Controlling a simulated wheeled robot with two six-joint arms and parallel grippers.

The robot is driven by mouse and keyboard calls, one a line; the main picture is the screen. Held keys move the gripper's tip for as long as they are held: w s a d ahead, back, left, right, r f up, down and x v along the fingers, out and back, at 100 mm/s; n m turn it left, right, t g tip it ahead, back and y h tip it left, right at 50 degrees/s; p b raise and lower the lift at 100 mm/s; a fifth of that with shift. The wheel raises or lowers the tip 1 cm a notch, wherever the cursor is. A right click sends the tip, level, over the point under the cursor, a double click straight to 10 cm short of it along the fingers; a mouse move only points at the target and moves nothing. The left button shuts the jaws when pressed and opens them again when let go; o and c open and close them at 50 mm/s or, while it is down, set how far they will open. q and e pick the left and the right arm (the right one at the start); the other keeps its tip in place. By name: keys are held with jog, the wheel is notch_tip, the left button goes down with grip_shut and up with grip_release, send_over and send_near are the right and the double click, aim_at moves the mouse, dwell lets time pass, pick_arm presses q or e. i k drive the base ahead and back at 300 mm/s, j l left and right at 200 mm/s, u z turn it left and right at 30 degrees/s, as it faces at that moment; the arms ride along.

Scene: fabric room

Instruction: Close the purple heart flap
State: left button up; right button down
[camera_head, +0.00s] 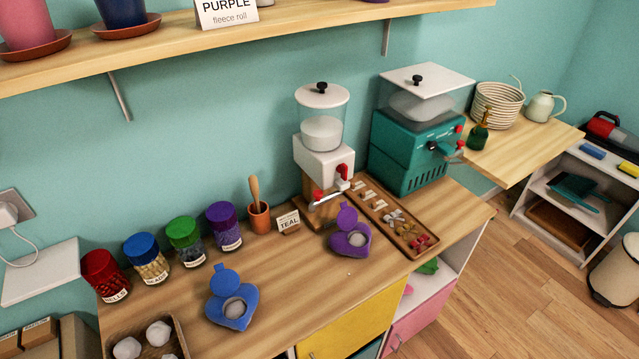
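The purple heart (349,240) lies on the wooden counter, in front of the white dispenser. Its round purple flap (347,216) stands raised at the heart's back edge, so the heart is open. A pale grey filling shows in the round opening. A blue heart (231,306) lies nearer, to the left, with its round blue flap (224,281) also raised. Neither of my grippers shows in the head view.
The white dispenser (324,161) stands behind the purple heart, and a wooden tray (412,236) of small parts lies to its right. A teal machine (408,150), a TEAL sign (288,221) and lidded jars (184,238) line the wall. Bare counter (290,275) lies between the hearts.

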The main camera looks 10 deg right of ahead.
aim_at(346, 218)
jog(key=k+j+u, duration=0.45)
jog(key=k+j, duration=0.15)
jog(key=j, duration=0.3)
